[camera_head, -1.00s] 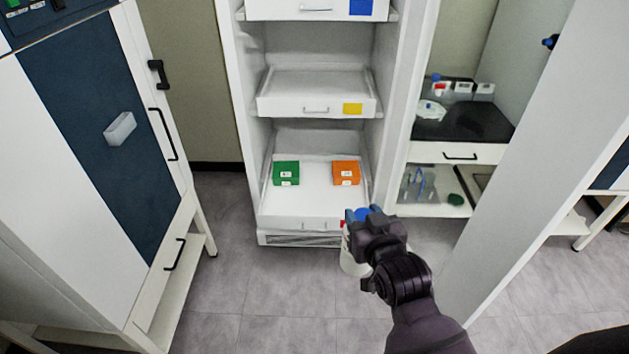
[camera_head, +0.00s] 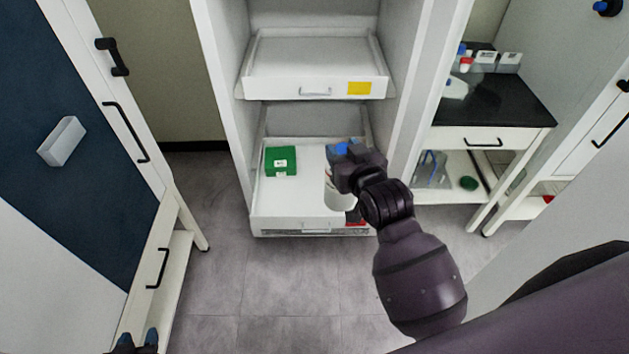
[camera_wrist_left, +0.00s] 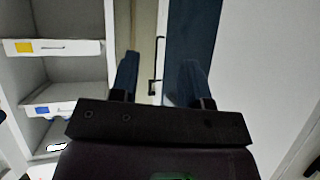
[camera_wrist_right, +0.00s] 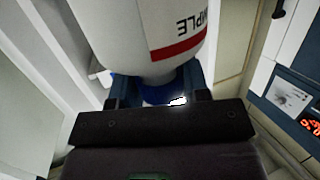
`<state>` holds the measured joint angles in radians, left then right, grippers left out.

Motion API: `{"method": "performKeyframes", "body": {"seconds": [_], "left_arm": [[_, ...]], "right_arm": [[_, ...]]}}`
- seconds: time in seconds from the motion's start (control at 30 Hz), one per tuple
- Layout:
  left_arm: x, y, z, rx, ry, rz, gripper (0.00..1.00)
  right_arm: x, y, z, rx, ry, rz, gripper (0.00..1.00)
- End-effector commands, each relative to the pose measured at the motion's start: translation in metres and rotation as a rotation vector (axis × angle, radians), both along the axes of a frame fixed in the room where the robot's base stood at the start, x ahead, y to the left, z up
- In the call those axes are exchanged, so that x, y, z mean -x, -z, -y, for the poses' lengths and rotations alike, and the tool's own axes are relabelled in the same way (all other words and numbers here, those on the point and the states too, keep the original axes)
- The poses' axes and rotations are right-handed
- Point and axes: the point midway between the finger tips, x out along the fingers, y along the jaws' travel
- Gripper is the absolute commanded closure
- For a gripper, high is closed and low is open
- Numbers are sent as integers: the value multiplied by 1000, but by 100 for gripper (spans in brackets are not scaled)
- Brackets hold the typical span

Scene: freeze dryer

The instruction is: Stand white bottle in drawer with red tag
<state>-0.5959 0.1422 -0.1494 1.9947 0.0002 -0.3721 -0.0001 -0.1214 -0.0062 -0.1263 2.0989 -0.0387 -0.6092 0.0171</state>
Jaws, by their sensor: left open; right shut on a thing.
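The white bottle (camera_head: 338,197) with a blue cap is held by my right gripper (camera_head: 345,158), upright or nearly so, over the right part of the low pulled-out drawer (camera_head: 290,212). The right wrist view shows the bottle's white body (camera_wrist_right: 135,30) with a red band and my right fingers (camera_wrist_right: 158,92) shut around its cap end. A red tag (camera_head: 356,222) shows partly at the right of that drawer's front. Whether the bottle's base touches the drawer floor is unclear. My left gripper (camera_head: 138,340) is open and empty at the lower left, also in the left wrist view (camera_wrist_left: 160,80).
A green box (camera_head: 281,161) lies in the drawer's left back. A drawer with a yellow tag (camera_head: 359,88) is above. The cabinet's side walls flank the drawer. A side bench with a black top (camera_head: 505,98) stands to the right. Floor in front is clear.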

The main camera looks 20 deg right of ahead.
Motion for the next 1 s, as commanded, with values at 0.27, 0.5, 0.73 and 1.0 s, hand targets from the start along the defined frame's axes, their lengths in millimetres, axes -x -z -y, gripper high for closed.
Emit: {"method": "performKeyframes", "body": {"seconds": [0.27, 0.5, 0.73, 1.0], "left_arm": [[-10, 37, 1, -4, 10, 14, 57], [-5, 76, -1, -13, 18, -18, 57], [-1, 115, -2, -19, 25, -65, 57], [10, 163, 1, -16, 32, -136, 57]], "right_arm": [[-65, 38, -6, 4, -95, -1, 100], [-120, 71, -4, 3, -155, -6, 100], [-174, 109, 2, 3, -196, -10, 100], [-235, 161, 15, 1, -224, -12, 100]]}}
